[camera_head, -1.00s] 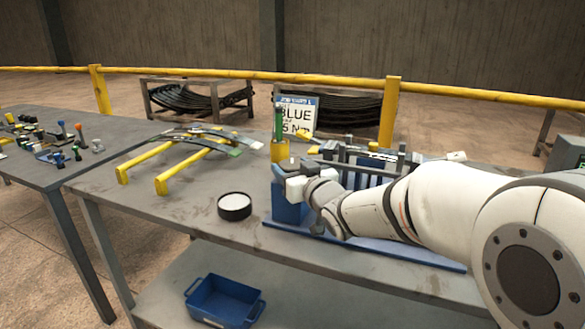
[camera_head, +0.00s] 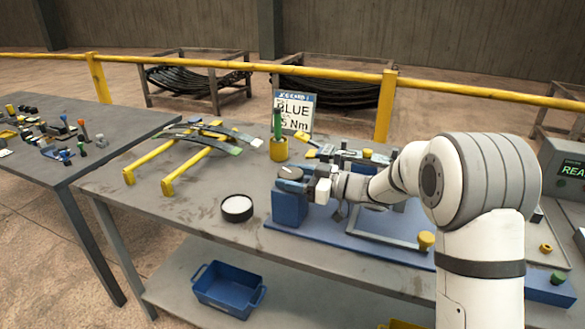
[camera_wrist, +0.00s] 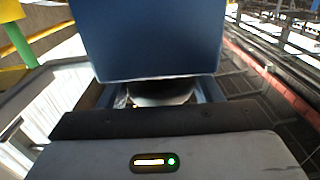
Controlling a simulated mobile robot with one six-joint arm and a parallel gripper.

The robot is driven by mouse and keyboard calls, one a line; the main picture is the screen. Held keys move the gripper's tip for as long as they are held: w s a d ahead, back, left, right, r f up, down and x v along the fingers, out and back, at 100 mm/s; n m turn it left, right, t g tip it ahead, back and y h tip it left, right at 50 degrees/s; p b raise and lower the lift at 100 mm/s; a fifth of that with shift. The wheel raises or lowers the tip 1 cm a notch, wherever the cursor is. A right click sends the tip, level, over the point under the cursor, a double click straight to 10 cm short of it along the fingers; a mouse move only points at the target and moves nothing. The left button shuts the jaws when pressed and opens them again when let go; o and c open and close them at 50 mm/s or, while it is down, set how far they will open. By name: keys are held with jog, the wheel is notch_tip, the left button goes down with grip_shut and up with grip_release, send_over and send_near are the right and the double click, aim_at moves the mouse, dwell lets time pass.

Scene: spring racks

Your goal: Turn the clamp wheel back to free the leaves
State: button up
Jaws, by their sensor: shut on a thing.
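A blue block (camera_head: 290,206) stands at the left end of a blue base plate on the bench. A grey round disc with a pale rim, which looks like the clamp wheel (camera_head: 289,173), sits at its top. My gripper (camera_head: 308,184) reaches in from the right and is shut at this wheel. In the wrist view, the blue block (camera_wrist: 145,40) fills the upper middle, and a pale rounded part (camera_wrist: 160,97) shows between the jaws, mostly hidden. Behind my arm, part of the grey fixture (camera_head: 350,158) shows; any leaves in it are largely hidden.
Curved leaves (camera_head: 205,132) rest on two yellow rails (camera_head: 190,170). A black round pot (camera_head: 237,208) stands on the bench front. A yellow cup (camera_head: 278,150) with a green tool and a sign (camera_head: 297,108) stand behind the block. A blue bin (camera_head: 228,289) sits below.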

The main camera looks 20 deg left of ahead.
jog(key=shift+n+g+p, duration=0.3)
jog(key=shift+n+g, duration=0.2)
jog(key=shift+g, duration=0.1)
jog(key=o, duration=1)
jog(key=shift+c, duration=0.2)
jog(key=d, duration=0.7)
jog(key=shift+d, duration=0.4)
